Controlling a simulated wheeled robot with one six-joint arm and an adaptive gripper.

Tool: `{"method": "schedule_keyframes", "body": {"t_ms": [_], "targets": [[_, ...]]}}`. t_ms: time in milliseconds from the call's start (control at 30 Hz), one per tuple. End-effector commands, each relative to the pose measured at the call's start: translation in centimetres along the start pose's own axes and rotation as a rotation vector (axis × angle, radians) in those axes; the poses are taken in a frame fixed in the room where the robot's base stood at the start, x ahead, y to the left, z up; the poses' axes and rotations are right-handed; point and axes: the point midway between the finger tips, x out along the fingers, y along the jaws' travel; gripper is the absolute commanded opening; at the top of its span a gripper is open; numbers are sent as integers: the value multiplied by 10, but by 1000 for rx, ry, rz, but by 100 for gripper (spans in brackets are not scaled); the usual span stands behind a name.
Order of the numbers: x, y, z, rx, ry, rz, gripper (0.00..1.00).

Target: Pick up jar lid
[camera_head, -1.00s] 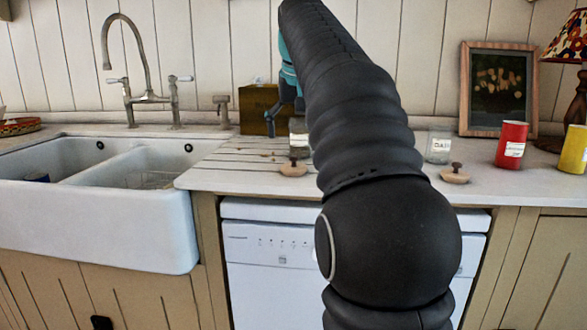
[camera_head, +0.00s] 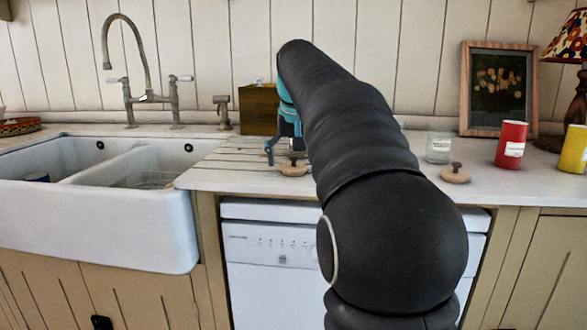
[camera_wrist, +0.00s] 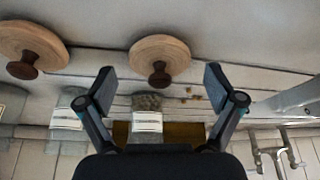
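Two round wooden jar lids with dark brown knobs lie knob-up on the counter. One lid (camera_head: 293,170) is at the counter's front edge, right of the sink; in the wrist view this lid (camera_wrist: 160,58) shows between and beyond my fingertips. The other lid (camera_head: 455,177) is farther right, at the left of the wrist view (camera_wrist: 30,52). My gripper (camera_wrist: 162,83) is open and empty, its fingers wide apart. In the head view my gripper (camera_head: 283,148) is just above and behind the nearer lid, partly hidden by my arm.
Labelled glass jars stand behind the lids, one at right (camera_head: 438,148), another near my gripper (camera_wrist: 147,120). A wooden box (camera_head: 258,110) is at the wall. Red (camera_head: 511,145) and yellow (camera_head: 573,150) canisters and a picture frame (camera_head: 497,90) stand right. The sink (camera_head: 120,215) is left.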

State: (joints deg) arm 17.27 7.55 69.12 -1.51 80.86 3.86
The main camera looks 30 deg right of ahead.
Motion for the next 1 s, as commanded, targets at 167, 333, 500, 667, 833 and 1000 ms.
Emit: {"method": "schedule_keyframes", "body": {"t_ms": [167,333,500,667,833,1000], "targets": [[0,0,0,0,0,0,50],[0,0,0,0,0,0,36],[0,0,0,0,-1,0,36],[-3,0,-1,0,-1,0,36],[-14,0,-6,0,1,0,36],[-36,0,-16,0,2,0,36]]}}
